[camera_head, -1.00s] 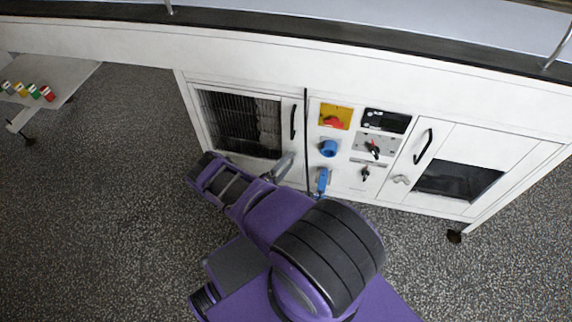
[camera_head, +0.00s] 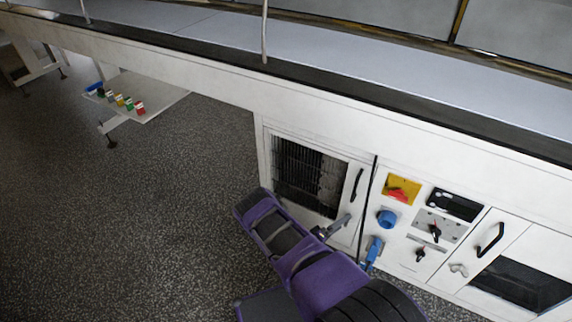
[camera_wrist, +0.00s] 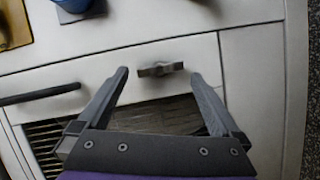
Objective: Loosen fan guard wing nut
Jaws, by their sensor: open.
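The fan guard wing nut (camera_wrist: 160,69) is a small grey two-winged piece on the white door frame in the wrist view. My gripper (camera_wrist: 160,76) is open, with one finger to each side of the nut in the picture. The fingers appear apart from it, though the depth is hard to judge. The dark fan guard grille (camera_wrist: 150,117) lies behind the fingers. In the head view the grille (camera_head: 308,177) is in the left cabinet door, and my gripper (camera_head: 337,228) is at that door's lower right, where the wing nut is hidden.
A black door handle (camera_wrist: 40,94) is left of the nut. A blue socket (camera_head: 387,218), a blue plug (camera_head: 373,252), a yellow-and-red switch (camera_head: 401,190) and a dark cable (camera_head: 367,205) are right of the door. A second grey latch (camera_head: 458,269) is further right.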

